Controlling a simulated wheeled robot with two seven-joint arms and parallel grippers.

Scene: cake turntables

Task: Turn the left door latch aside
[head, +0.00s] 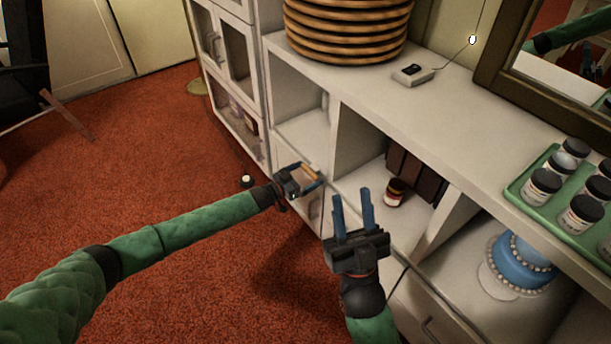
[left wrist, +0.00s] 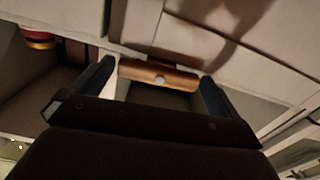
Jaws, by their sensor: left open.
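The wooden door latch (left wrist: 160,76) is a short brown bar with a silver screw head in its middle, across the cabinet front. My left gripper (head: 305,181) is at the front of the low white cabinet; its blue fingers stand apart at the two ends of the latch in the left wrist view. I cannot tell whether they touch it. In the head view the latch (head: 303,176) is small and partly hidden by the gripper. My right gripper (head: 353,206) points up in front of the open shelves, its blue fingers apart with nothing between them.
The white cabinet top (head: 445,105) holds a stack of wooden rings (head: 345,30), a small switch box (head: 412,74) and a green tray (head: 525,205) of jars. A jar (head: 395,193) and a blue cake (head: 520,263) stand on shelves below. The red carpet (head: 190,165) is mostly clear.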

